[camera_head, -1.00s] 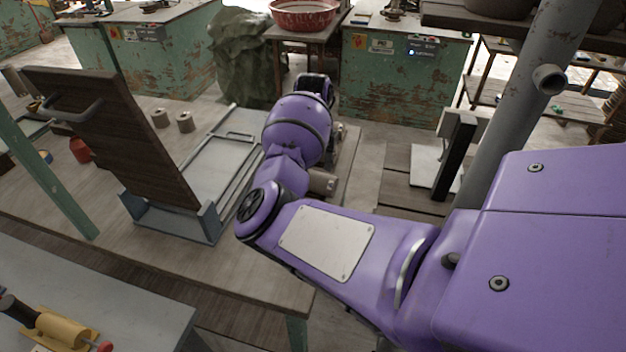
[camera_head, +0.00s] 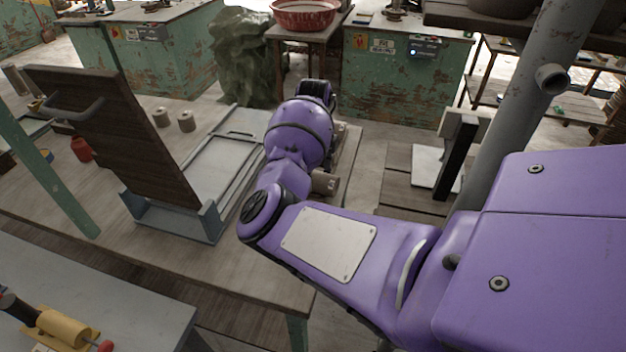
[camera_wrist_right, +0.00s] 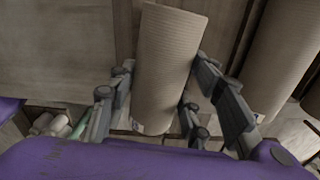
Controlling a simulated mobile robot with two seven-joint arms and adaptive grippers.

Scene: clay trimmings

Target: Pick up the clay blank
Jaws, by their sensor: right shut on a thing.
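The clay blank (camera_wrist_right: 168,60) is a pale tan, finely ribbed cylinder in the right wrist view. My right gripper (camera_wrist_right: 163,78) is shut on it, with one dark jointed finger on each side. Whether the blank touches the surface behind it cannot be told. In the head view my purple right arm reaches over the right end of the wooden table (camera_head: 250,277) and hides its gripper and the blank. My left gripper is not in view.
A similar ribbed cylinder (camera_wrist_right: 283,55) stands to the right of the held one in the wrist view. A slab-roller-like frame (camera_head: 215,170) with a raised dark board (camera_head: 115,125) is left of my arm. A grey pipe (camera_head: 525,110) rises at the right.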

